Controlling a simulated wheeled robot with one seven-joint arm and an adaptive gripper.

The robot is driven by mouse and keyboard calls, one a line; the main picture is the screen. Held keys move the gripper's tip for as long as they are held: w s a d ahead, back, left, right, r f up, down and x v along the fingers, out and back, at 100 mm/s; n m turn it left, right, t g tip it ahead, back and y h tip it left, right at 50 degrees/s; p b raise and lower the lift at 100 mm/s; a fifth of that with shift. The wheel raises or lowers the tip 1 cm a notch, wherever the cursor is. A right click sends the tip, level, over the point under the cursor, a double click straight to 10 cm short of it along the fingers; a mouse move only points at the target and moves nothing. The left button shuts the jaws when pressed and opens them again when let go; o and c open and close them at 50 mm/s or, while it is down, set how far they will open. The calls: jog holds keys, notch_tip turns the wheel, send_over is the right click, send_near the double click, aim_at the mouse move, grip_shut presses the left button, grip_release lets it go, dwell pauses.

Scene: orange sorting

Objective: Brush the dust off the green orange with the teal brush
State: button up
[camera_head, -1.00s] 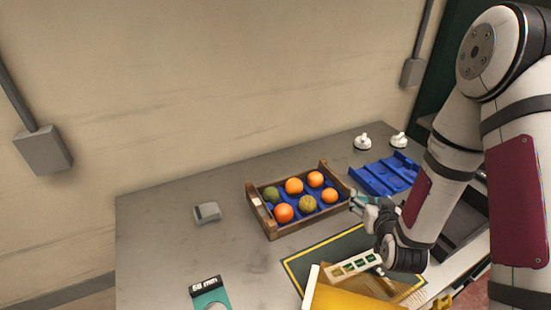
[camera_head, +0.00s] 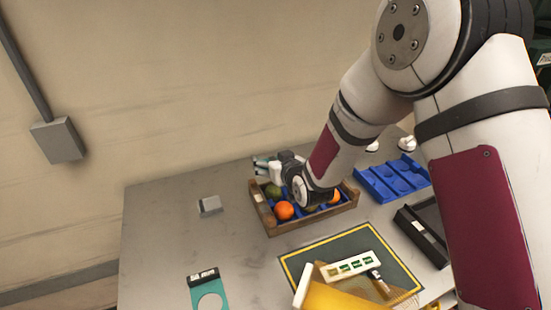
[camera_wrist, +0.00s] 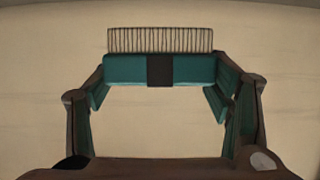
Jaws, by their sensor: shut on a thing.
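My gripper (camera_head: 264,165) is shut on the teal brush (camera_wrist: 125,70). In the wrist view the brush lies crosswise between the fingers, with a dark middle patch and a row of thin bristles along its far side. The green orange (camera_head: 272,191) sits in the back left of the wooden crate (camera_head: 290,229). My gripper is above and behind it in the head view; I cannot tell whether the bristles touch it. The wrist view shows only the wall beyond the brush, not the fruit. My wrist hides part of the crate.
An orange fruit (camera_head: 285,211) lies at the crate's front left, others partly hidden. A blue tray (camera_head: 372,184) stands to the right. A green mat (camera_head: 327,249) with a yellow scoop-like object (camera_head: 335,294) is in front. A teal gauge (camera_head: 203,283) and grey block (camera_head: 210,205) lie left.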

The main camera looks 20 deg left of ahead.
jog(key=shift+f+b, duration=0.9)
jog(key=shift+f, duration=1.8)
jog(key=shift+d+f, duration=0.1)
jog(key=shift+f, duration=0.45)
jog(key=shift+w+d+b, duration=0.3)
jog(key=shift+w+d, duration=0.15)
jog(key=shift+d, duration=0.1)
jog(key=shift+s+a+r+p, duration=0.1)
jog(key=shift+s+a+p, duration=0.1)
jog(key=shift+s+a, duration=0.35)
jog(key=shift+s+a+r+p, duration=0.1)
jog(key=shift+s+a+p, duration=0.15)
jog(key=shift+a, duration=0.35)
jog(key=shift+w+d+f+b, duration=0.1)
jog(key=shift+w+d+b, duration=0.1)
jog(key=shift+w+d, duration=0.3)
jog(key=shift+w+d+b, duration=0.2)
jog(key=shift+w+d, duration=0.1)
jog(key=shift+d, duration=0.3)
jog(key=shift+a, duration=0.1)
